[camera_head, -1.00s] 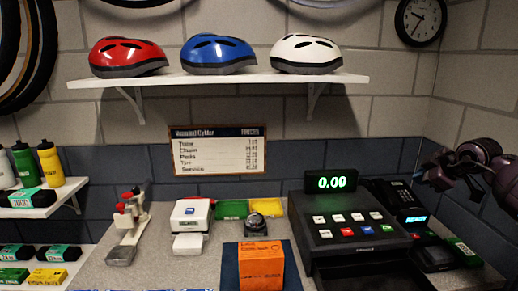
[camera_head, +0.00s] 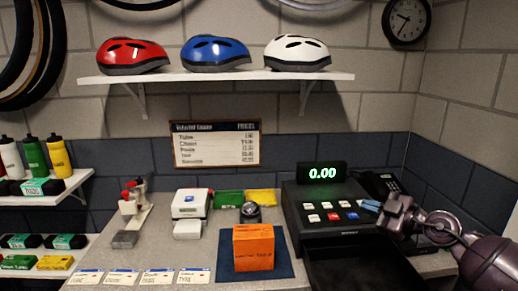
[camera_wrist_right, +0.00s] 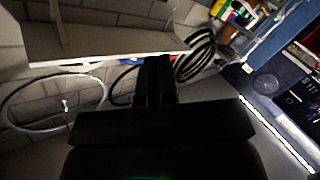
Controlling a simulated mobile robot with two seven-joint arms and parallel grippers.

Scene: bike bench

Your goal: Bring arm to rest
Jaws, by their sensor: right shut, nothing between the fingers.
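My right gripper (camera_head: 384,207) is shut and empty. In the head view it hangs in front of the right part of the cash register (camera_head: 328,214), near its keys, with my right arm coming in from the right edge. In the right wrist view the gripper (camera_wrist_right: 155,80) shows as a dark shape at the centre, pointing toward a pale shelf. I cannot tell from these views whether it touches the register. My left gripper is in neither view.
An orange box (camera_head: 253,250) stands on a dark blue mat (camera_head: 284,266). A phone (camera_head: 380,184) is behind my right gripper. A white card device (camera_head: 189,203), a bell (camera_head: 250,211) and several label cards line the counter (camera_head: 150,250). The helmet shelf (camera_head: 215,77) is above.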

